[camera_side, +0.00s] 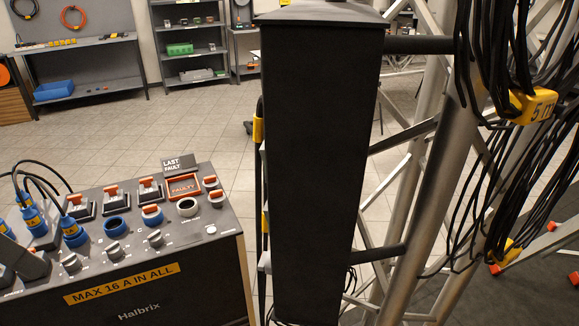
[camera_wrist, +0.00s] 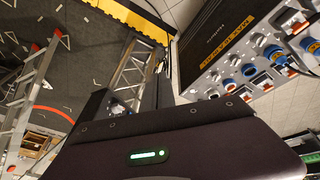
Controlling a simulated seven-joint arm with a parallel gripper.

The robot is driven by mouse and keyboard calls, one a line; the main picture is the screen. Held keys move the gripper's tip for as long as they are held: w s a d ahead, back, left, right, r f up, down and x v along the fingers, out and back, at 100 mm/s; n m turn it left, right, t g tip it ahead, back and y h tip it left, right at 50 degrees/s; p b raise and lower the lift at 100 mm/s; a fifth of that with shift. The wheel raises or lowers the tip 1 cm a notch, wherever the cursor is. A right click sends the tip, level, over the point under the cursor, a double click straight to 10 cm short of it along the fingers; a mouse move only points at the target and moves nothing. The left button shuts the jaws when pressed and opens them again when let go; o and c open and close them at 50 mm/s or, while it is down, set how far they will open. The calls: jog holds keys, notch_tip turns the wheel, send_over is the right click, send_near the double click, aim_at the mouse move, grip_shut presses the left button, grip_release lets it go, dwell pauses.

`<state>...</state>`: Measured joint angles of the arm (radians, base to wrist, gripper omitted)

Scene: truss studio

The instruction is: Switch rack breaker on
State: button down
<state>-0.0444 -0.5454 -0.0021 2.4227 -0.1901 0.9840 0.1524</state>
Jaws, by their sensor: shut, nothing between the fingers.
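The power panel (camera_side: 140,250) stands at the lower left of the side view, with its sloping face up. Along its face are several orange-topped switches, among them a left one (camera_side: 76,204), a middle one (camera_side: 113,193) and a right one (camera_side: 150,186). I cannot tell which is the rack breaker or its position. The panel also shows upside down in the wrist view (camera_wrist: 212,45). My gripper's dark housing (camera_wrist: 160,148), with a green light, fills the bottom there; its fingers are hidden. It appears shut and empty, apart from the panel.
A tall black column (camera_side: 315,170) blocks the middle of the side view, beside a metal truss (camera_side: 410,215) hung with black cables (camera_side: 490,190). Blue plugs (camera_side: 72,231) with cables crowd the panel's left end. A ladder (camera_wrist: 28,100) stands left in the wrist view.

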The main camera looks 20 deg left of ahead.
jog(key=w+d+g+h, duration=0.4)
jog(key=w+d+h, duration=0.35)
jog(key=w, duration=0.55)
jog(key=w+a+f+n+t+h, duration=0.1)
jog(key=w+a+h, duration=0.1)
jog(key=w, duration=0.5)
jog(key=w+a+f+n+t+h, duration=0.1)
jog(key=w+a+t+h, duration=0.1)
jog(key=w+h, duration=0.3)
jog(key=w, duration=0.3)
jog(key=shift+w+f, duration=0.15)
jog(key=shift+f, duration=0.05)
jog(key=w+d+f, duration=0.1)
jog(key=w+d, duration=0.1)
jog(key=d, duration=1.1)
jog(key=shift+w+d+f, duration=0.2)
jog(key=shift+d+f, duration=0.1)
jog(key=shift+f, duration=0.05)
jog(key=shift+t, duration=0.3)
